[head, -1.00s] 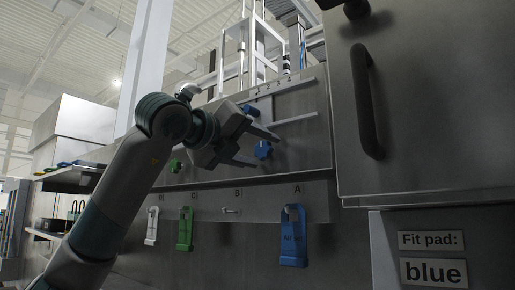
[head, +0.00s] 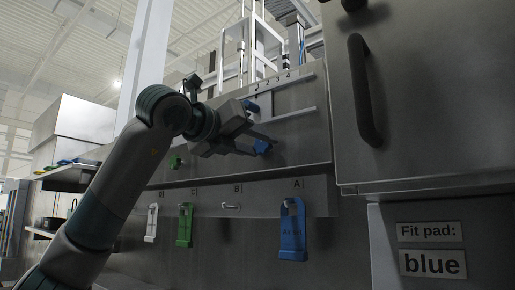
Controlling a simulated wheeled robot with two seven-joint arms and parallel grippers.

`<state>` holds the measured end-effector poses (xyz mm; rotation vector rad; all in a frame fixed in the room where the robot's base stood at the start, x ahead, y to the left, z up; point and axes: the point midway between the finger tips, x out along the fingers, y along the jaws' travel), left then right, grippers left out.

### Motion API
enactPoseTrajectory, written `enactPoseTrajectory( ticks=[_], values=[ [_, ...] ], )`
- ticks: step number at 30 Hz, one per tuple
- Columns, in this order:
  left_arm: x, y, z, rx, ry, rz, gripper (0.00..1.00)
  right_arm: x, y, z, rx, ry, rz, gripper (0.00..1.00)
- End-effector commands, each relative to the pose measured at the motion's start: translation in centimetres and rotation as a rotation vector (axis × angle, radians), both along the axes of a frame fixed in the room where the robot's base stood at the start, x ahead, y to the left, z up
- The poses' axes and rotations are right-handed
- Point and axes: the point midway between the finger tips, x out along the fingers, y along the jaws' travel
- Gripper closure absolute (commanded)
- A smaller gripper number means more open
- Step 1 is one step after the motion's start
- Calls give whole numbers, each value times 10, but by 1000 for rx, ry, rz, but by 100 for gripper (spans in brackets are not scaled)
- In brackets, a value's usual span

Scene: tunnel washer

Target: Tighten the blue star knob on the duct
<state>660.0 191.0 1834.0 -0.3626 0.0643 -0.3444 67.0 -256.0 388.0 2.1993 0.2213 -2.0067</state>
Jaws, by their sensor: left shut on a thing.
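The blue star knob (head: 262,147) sits on the grey metal duct face in the middle of the head view. My left gripper (head: 259,144) reaches in from the left, with its fingers on either side of the knob and shut on it. The fingers hide part of the knob. A second small blue part (head: 250,106) shows above, partly hidden behind the gripper. My right gripper is not in view.
A green knob (head: 176,162) is to the left. Below hang a blue pad (head: 293,232) under A, a green pad (head: 185,228) under C and a white one (head: 151,224). A large panel with a dark handle (head: 365,90) stands at right, above a "blue" sign (head: 433,264).

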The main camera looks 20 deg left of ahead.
Motion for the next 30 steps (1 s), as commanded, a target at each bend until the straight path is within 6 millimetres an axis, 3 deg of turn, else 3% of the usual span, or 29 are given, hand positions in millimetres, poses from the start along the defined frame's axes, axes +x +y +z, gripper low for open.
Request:
enactPoseTrajectory(
  ticks=[12, 30],
  values=[
    [0, 1, -1, 366, -134, 1, 86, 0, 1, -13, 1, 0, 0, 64],
    [0, 1, 0, 903, -328, 1, 86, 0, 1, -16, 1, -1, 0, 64]
  ],
)
